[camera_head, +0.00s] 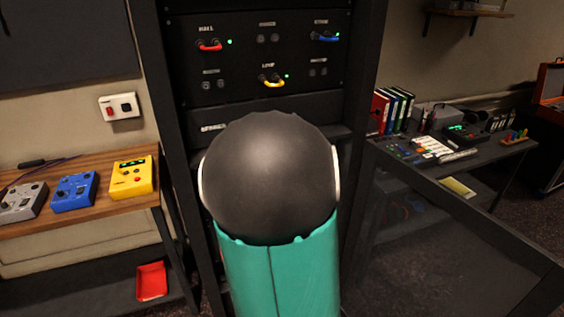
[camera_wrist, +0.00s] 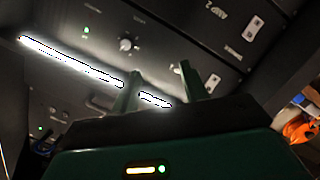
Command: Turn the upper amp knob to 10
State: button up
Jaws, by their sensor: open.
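In the wrist view a round pale knob (camera_wrist: 125,44) sits on a dark amp panel, with a lit green lamp to its left. A second small pale part, possibly another knob (camera_wrist: 177,68), shows near the right fingertip. I cannot tell which is the upper amp's knob, nor read a setting. My gripper (camera_wrist: 160,69) is open, its two green fingers apart, with nothing seen between them. The first knob lies beyond and left of the fingertips; contact cannot be judged. In the head view my arm hides the gripper and the amp knobs.
The dark rack (camera_head: 163,100) holds a patch panel with red (camera_head: 210,46), blue (camera_head: 327,37) and yellow (camera_head: 272,83) cables above my arm. A wooden bench (camera_head: 100,208) with pedals stands left, and a dark desk (camera_head: 400,160) right. A bright strip (camera_wrist: 70,60) crosses the wrist view.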

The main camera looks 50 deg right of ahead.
jog(key=s+d+n+t+h, duration=0.1)
jog(key=s+d+n+t, duration=0.15)
jog(key=s, duration=0.25)
jog(key=d+x, duration=0.1)
jog(key=x, duration=1.3)
jog(key=shift+s+g, duration=0.3)
jog(key=shift+g, duration=0.05)
grip_shut()
jog(key=shift+d+r, duration=0.1)
